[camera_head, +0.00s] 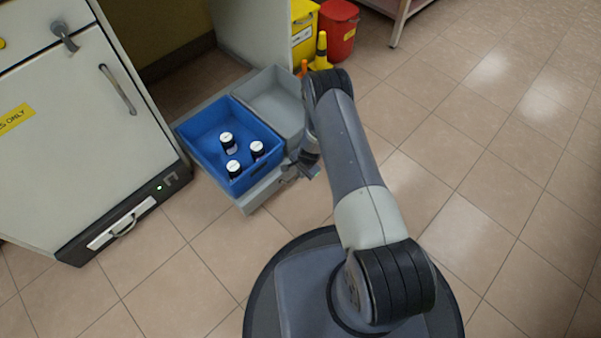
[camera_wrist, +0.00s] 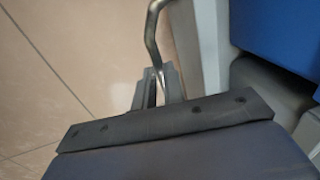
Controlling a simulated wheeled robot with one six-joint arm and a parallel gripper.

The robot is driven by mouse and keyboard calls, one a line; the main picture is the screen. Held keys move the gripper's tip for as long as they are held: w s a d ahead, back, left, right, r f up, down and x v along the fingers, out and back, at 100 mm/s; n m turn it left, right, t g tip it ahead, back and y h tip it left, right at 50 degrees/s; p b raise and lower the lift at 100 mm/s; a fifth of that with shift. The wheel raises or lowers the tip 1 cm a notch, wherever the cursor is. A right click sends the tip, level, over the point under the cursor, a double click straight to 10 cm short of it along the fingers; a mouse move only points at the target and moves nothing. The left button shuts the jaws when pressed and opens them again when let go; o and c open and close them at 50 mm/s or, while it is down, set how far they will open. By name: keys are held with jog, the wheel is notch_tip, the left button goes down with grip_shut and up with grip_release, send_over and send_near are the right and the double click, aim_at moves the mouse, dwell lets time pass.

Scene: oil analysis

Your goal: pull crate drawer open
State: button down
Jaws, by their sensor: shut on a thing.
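The crate drawer (camera_head: 246,199) is a low grey pull-out drawer near the floor, carrying a blue crate (camera_head: 201,150) and a grey crate (camera_head: 272,99). It stands out from under the bench. In the wrist view, a bent metal handle (camera_wrist: 153,36) runs down to my gripper (camera_wrist: 157,88), whose jaws are shut on it. The drawer's grey front (camera_wrist: 204,45) is beside the handle, with the blue crate behind it. In the head view my gripper (camera_head: 306,166) is at the drawer's front right and partly hidden by my arm.
Several black bottles with white caps, some at the front (camera_head: 234,169), stand in the blue crate. A white cabinet (camera_head: 75,120) is on the left. A yellow bin (camera_head: 303,32) and a red bin (camera_head: 338,30) stand at the back. The tiled floor on the right is clear.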

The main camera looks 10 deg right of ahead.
jog(key=shift+s+d, duration=0.35)
jog(key=shift+s, duration=0.05)
jog(key=c, duration=1.5)
grip_release()
jog(key=shift+r, duration=0.1)
jog(key=r+p, duration=0.1)
jog(key=r, duration=0.2)
jog(key=s+r+p, duration=0.1)
jog(key=r, duration=0.3)
jog(key=d+r+p, duration=0.1)
jog(key=r+p, duration=0.1)
jog(key=r, duration=0.1)
jog(key=shift+s+d+r, duration=0.1)
jog(key=shift+s+r, duration=0.1)
jog(key=shift+s, duration=0.15)
